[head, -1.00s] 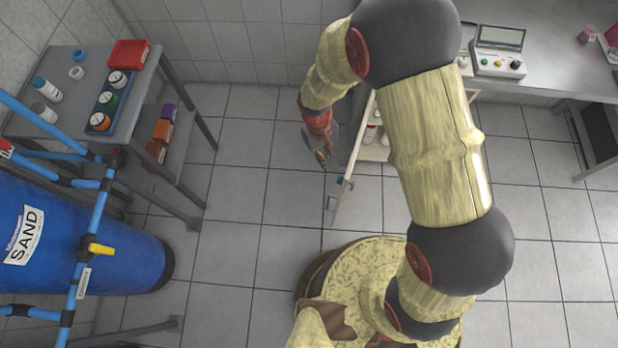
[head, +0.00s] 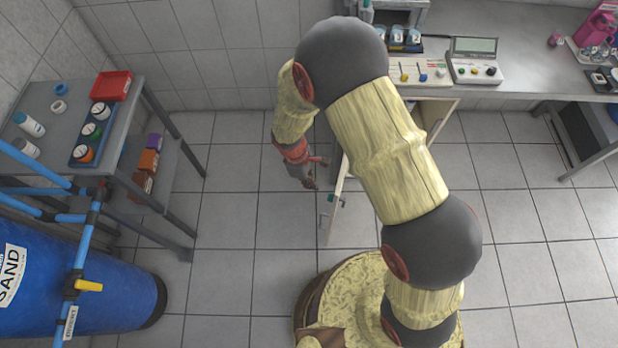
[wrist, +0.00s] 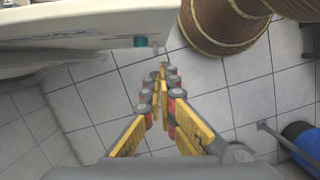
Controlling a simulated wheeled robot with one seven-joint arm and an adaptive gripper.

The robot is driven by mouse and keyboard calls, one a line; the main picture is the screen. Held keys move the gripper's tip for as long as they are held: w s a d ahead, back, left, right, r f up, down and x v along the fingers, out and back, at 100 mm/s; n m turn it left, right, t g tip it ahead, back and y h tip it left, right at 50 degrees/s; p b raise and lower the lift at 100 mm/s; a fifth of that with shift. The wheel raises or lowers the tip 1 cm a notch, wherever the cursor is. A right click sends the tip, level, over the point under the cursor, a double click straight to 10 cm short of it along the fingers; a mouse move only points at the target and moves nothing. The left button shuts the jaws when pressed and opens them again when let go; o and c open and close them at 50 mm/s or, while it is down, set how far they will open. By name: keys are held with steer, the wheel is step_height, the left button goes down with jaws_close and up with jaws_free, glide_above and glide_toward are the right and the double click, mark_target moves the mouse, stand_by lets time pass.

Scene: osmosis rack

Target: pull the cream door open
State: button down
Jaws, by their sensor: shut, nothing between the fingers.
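The cream door (head: 333,222) stands swung out from the cabinet (head: 437,112) under the bench, seen nearly edge-on from above. Its upper part and much of the cabinet opening are hidden behind my arm. My gripper (head: 312,185) is just left of the door, apart from it. In the wrist view the door (wrist: 90,28) fills the upper left, with a small teal part (wrist: 140,42) and a grey fitting at its edge. The fingertips (wrist: 162,75) are together, with nothing between them, below and right of that edge.
The grey bench (head: 530,85) carries instruments at the back right. A side table (head: 60,120) with bottles and a red tray stands left. A blue sand tank (head: 80,285) with blue pipes is at lower left. Tiled floor (head: 235,230) between tank and door is clear.

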steer(key=shift+s+d+f+b, duration=0.25)
steer(key=shift+d+f, duration=0.25)
steer(key=shift+d, duration=0.3)
steer(key=shift+s+d+f+b, duration=0.25)
steer(key=shift+d+f, duration=0.25)
steer(key=shift+d, duration=0.25)
steer(key=shift+s+d+f+b, duration=0.15)
steer(key=shift+s+d+f, duration=0.1)
steer(key=shift+d+f, duration=0.4)
steer(key=shift+d+r, duration=0.15)
steer(key=shift+d, duration=0.05)
